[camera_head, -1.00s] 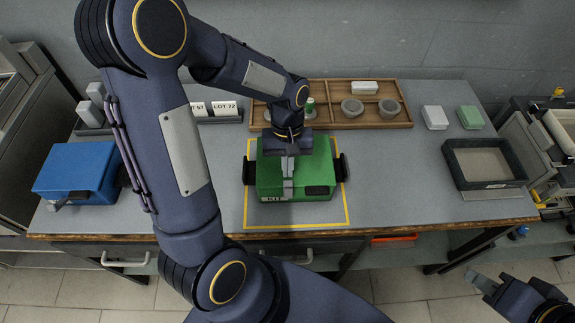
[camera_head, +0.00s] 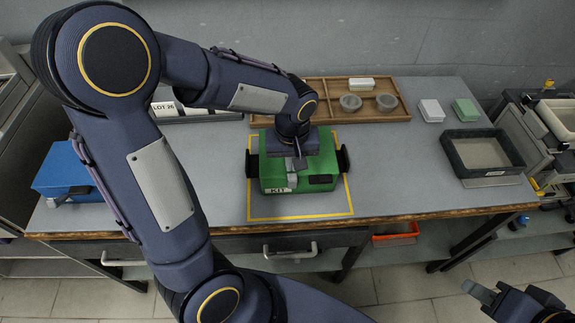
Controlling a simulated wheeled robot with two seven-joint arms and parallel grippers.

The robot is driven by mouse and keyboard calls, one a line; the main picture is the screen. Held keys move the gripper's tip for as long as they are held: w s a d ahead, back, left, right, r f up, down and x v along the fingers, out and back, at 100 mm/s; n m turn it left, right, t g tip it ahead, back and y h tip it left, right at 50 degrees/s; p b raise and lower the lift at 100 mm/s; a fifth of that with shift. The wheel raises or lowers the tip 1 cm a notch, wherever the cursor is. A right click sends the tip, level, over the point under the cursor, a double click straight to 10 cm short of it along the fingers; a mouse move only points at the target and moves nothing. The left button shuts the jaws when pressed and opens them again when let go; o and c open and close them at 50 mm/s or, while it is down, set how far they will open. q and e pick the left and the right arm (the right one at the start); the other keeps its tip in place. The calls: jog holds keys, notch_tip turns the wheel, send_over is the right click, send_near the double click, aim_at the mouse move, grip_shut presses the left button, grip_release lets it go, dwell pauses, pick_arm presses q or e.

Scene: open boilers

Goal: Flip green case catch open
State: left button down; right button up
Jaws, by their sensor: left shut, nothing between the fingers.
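The green case (camera_head: 322,168) sits shut on the table inside a yellow outline, with a white KIT label on its front and dark handles at both sides. A small grey piece (camera_head: 292,180), which looks like its catch, shows at the front beside the label; I cannot tell how far it is turned. My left gripper (camera_head: 297,164) points down over the front part of the case, fingers shut and empty, close to the grey piece. I cannot tell whether they touch. My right gripper (camera_head: 480,291) is low at the right, away from the table; its finger gap is unclear.
A blue case (camera_head: 65,170) stands at the left, partly behind my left arm. A wooden tray (camera_head: 335,117) with bowls lies behind the green case. A black-rimmed tray (camera_head: 483,155) and white and green boxes (camera_head: 466,110) are at the right. Table right of the case is clear.

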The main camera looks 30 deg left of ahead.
aim_at(292, 178)
pick_arm(q)
jog(key=s+d+t+y+b, duration=0.1)
jog(key=t+b, duration=0.1)
jog(key=b, duration=0.3)
jog(key=s+f+t+y+b, duration=0.1)
jog(key=t+b, duration=0.1)
jog(key=b, duration=0.3)
jog(key=s+d+f+t+y+b, duration=0.1)
jog(key=s+t+b, duration=0.1)
jog(key=b, duration=0.4)
jog(key=shift+s+d+y, duration=0.1)
jog(key=shift+d+y, duration=0.25)
jog(key=shift+y, duration=0.05)
jog(key=shift+s+r+p, duration=0.1)
jog(key=shift+r+p, duration=0.25)
jog(key=shift+r, duration=0.3)
jog(key=shift+w+a+f+b, duration=0.35)
jog(key=shift+w+f+b, duration=0.1)
jog(key=shift+w+b, duration=0.2)
